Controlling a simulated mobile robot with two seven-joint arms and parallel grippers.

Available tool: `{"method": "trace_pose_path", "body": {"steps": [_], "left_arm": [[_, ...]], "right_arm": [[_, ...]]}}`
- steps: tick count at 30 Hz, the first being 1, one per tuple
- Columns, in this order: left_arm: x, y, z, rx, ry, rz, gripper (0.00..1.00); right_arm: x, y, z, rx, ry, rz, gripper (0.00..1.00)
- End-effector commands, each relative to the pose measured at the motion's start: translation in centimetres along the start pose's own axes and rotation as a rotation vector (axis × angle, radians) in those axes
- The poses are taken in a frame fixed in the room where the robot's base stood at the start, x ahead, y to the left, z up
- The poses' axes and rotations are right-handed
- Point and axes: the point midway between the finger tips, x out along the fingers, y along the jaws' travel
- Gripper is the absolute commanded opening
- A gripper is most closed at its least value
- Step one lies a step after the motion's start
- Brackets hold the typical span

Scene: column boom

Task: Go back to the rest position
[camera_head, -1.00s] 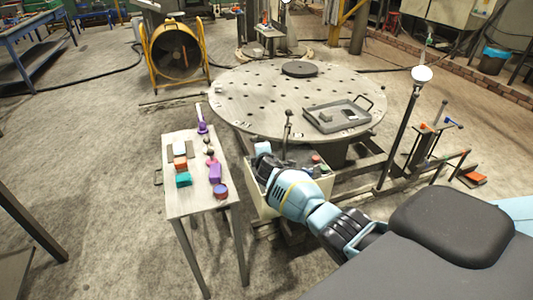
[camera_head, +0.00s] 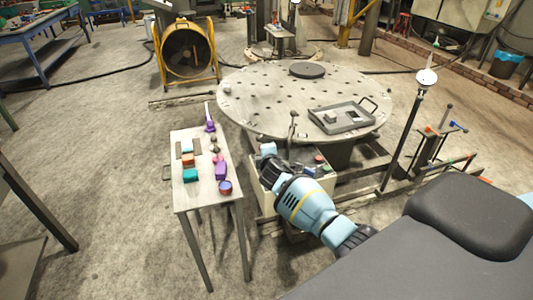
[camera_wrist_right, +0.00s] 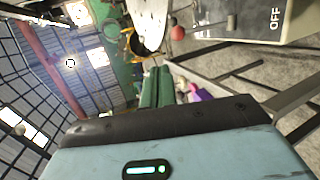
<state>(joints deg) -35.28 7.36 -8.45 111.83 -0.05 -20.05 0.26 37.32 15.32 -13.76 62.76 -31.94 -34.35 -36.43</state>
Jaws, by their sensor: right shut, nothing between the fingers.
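My right arm (camera_head: 305,205) comes in from the lower right in the head view. It reaches toward the pale control box beside the round table. Its hand end (camera_head: 268,150) is near the lever there, and the fingertips are not clear in this view. In the right wrist view the two green fingers of my right gripper (camera_wrist_right: 157,86) lie close together with nothing between them. My left gripper is not in view.
A small side table (camera_head: 183,205) holds several coloured blocks. The large round perforated table (camera_head: 265,100) carries a grey tray (camera_head: 353,124) and a dark disc (camera_head: 306,70). The control box (camera_head: 262,188) with a lever (camera_head: 292,128) stands between them. A lamp post (camera_head: 405,140) stands right. Floor left is open.

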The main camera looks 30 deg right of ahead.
Motion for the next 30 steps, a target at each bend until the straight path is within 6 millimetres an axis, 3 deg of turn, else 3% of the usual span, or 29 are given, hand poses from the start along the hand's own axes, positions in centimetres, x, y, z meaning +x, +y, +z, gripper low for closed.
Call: {"method": "trace_pose_path", "body": {"steps": [9, 13, 17, 20, 24, 30], "left_arm": [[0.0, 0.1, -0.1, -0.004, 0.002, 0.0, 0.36], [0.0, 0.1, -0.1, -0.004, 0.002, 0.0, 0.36], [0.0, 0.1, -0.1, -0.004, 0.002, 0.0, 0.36], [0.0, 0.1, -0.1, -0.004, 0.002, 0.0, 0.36], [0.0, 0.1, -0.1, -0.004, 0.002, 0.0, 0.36], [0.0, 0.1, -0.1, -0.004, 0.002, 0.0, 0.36]], "right_arm": [[0.0, 0.0, 0.0, 0.001, 0.0, 0.0, 0.0], [-0.7, -1.9, -0.4, 0.03, 0.021, -0.02, 0.0], [-3.1, -7.2, -1.4, 0.119, 0.073, -0.078, 0.0], [-6.1, -12.3, -2.4, 0.228, 0.125, -0.142, 0.0], [-11.2, -18.5, -3.2, 0.394, 0.179, -0.237, 0.0], [-19.3, -25.6, -3.4, 0.645, 0.219, -0.376, 0.0]]}}
